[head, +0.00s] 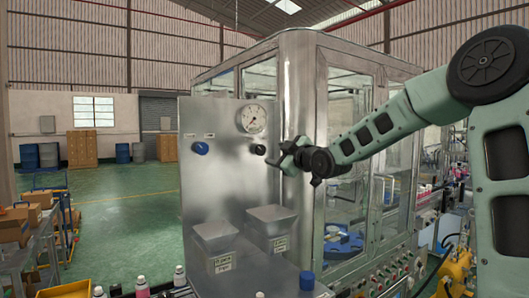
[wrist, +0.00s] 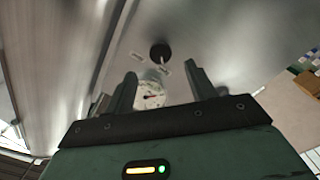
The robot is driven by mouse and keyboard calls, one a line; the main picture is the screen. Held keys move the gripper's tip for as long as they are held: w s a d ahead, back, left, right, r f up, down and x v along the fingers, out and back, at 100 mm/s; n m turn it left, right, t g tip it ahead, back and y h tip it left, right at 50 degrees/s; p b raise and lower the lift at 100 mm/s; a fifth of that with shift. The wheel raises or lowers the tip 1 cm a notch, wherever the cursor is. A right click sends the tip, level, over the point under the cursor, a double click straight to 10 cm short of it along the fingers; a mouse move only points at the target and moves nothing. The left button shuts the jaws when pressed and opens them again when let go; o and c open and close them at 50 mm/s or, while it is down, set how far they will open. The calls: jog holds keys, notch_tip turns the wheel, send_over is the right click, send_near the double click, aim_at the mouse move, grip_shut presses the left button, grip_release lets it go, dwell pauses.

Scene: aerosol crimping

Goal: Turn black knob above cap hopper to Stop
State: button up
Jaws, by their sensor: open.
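The black knob (head: 259,150) is on the upright steel panel (head: 228,180), below the round gauge (head: 253,118) and right of a blue knob (head: 200,148). My gripper (head: 283,154) is open, just right of the black knob in the head view and apart from it. In the wrist view the black knob (wrist: 160,52) lies just beyond the open fingertips (wrist: 162,73), with small light labels beside it. The gauge shows between the fingers. The label writing and the knob's setting are too small and blurred to read.
Two steel hoppers, one at left (head: 215,236) and one at right (head: 271,219), jut from the panel below the knobs. The glass-walled machine cabinet (head: 300,100) rises close behind my gripper. Open green floor (head: 120,215) lies left of the panel.

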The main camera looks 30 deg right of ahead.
aim_at(262, 151)
jog(key=w+p, duration=0.1)
jog(key=w, duration=0.2)
jog(key=w+p, duration=0.1)
jog(key=w, duration=0.2)
jog(key=shift+w+a+r, duration=0.15)
jog(key=shift+w, duration=0.1)
jog(key=shift+w+p, duration=0.4)
jog(key=shift+w, duration=0.15)
jog(key=shift+f, duration=0.2)
jog(key=c, duration=1)
